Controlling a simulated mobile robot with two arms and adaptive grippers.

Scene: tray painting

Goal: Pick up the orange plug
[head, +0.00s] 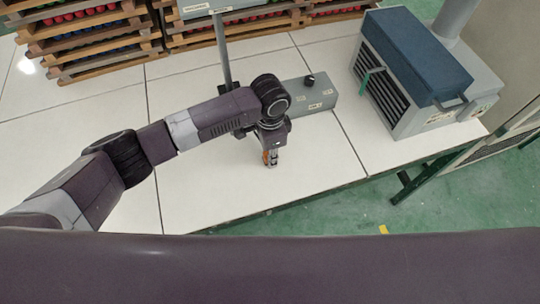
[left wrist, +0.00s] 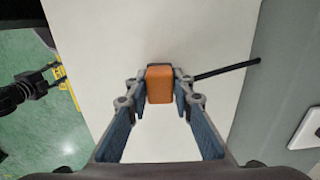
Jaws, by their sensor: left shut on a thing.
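The orange plug (left wrist: 160,84) is a small rounded block between the fingertips in the left wrist view. In the head view only a bit of orange (head: 265,157) shows beside the fingers. My left gripper (head: 271,159) points down over the white table and is shut on the plug; it also shows in the left wrist view (left wrist: 160,95). The fingers press on the plug's two sides. I cannot tell whether the plug touches the table.
A grey box with a black knob (head: 307,95) stands just behind the gripper. A blue-topped grey machine (head: 415,55) stands at the right, and wooden racks (head: 95,40) at the back left. The white table (head: 200,185) is clear in front, near its edge. A thin dark rod (left wrist: 226,70) lies beside the fingertips.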

